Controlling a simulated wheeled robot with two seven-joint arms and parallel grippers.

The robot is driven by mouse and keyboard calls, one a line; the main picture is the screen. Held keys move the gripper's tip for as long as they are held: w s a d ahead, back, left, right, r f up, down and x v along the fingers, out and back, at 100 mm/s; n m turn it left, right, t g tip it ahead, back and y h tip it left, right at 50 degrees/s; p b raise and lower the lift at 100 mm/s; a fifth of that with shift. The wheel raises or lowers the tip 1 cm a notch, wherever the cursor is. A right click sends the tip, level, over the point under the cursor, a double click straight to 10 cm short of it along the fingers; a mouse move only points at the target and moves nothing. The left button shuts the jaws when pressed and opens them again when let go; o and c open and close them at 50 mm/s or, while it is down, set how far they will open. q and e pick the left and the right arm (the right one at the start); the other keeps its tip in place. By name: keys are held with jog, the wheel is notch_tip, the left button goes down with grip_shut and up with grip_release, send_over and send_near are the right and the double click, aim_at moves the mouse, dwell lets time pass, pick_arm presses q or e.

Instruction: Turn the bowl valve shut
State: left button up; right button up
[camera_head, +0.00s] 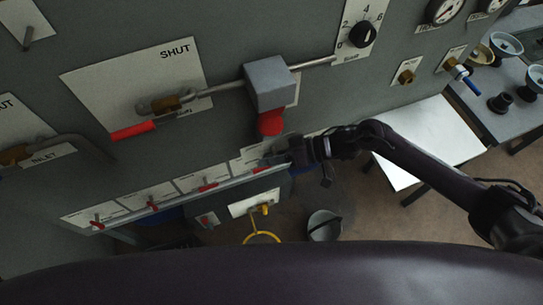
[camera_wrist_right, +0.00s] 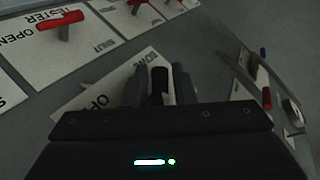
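The bowl valve's white plate (camera_wrist_right: 108,88) shows in the wrist view with upside-down lettering that includes OPEN. In the head view its plate (camera_head: 250,155) is the rightmost of a row along the panel's lower edge. My right gripper (camera_head: 285,160) is at this plate's right side. In the wrist view its two fingers (camera_wrist_right: 160,86) stand close together over the plate, with a narrow dark shape between them. I cannot tell whether this is the valve handle or whether the fingers grip it. A small red piece (camera_head: 260,169) shows just left of the gripper. My left gripper is out of view.
Other red-handled valves, including a tester valve (camera_wrist_right: 62,20), line the row to the left. A grey block (camera_head: 270,83) with a red knob (camera_head: 270,123) hangs just above my right gripper. A white table (camera_head: 430,140) stands right, behind my right arm.

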jog(key=b+v, duration=0.2)
jog(key=v, duration=0.6)
dwell(0.4)
